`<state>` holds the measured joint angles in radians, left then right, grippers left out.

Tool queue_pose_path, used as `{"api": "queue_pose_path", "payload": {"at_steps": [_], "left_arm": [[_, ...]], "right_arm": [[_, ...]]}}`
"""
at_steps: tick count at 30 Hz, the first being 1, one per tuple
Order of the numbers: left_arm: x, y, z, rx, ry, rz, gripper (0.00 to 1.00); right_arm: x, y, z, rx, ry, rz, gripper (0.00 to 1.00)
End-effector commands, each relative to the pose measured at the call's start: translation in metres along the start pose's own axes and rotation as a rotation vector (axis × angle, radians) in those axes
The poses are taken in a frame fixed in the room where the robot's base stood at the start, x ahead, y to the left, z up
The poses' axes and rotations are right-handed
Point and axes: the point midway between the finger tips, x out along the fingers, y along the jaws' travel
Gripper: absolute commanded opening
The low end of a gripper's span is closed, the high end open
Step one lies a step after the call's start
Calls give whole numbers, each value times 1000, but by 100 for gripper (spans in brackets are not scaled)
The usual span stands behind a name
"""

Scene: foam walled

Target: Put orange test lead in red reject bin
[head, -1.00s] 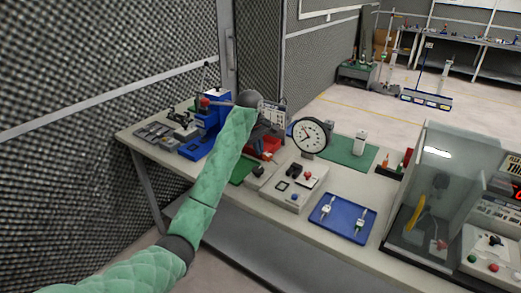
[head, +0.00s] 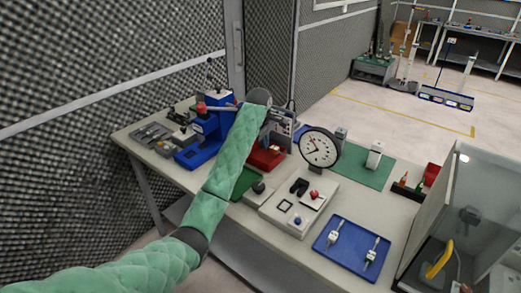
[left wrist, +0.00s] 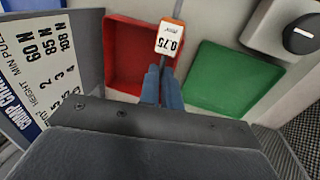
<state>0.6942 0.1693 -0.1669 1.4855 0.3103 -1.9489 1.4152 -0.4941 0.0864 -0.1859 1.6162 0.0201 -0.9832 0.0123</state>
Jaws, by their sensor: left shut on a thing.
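The orange test lead (left wrist: 170,38) shows in the left wrist view as an orange-edged white tag marked 0.75. My left gripper (left wrist: 163,75) has its blue fingers shut on it. The tag appears over the right edge of the red reject bin (left wrist: 128,60), whose inside looks empty where visible. I cannot tell its height above the bin. In the head view the red bin (head: 267,158) sits beside my green-sleeved left arm, partly hidden. The lead and left fingertips are hidden there. My right gripper is not in view.
A green tray (left wrist: 225,85) lies right of the red bin in the wrist view, with a grey knob box (left wrist: 285,28) beyond. A crimp chart (left wrist: 50,60) stands at left. The blue press (head: 205,130) and dial gauge (head: 318,148) flank the arm in the head view.

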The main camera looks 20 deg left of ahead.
Motion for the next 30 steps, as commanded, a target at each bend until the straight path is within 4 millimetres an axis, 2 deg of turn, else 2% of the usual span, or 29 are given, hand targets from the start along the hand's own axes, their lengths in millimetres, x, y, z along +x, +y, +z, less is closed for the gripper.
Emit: {"api": "queue_pose_path", "payload": {"at_steps": [9, 15, 23, 30], "left_arm": [[38, 26, -50, -1, 0, -3, 0], [59, 38, -74, 0, 0, -1, 0], [73, 37, -77, 0, -1, -2, 0], [97, 32, -76, 0, -1, -2, 0]], "right_arm": [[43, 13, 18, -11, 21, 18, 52], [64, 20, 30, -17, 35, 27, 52], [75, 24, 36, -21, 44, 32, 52], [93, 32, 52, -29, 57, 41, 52]]}}
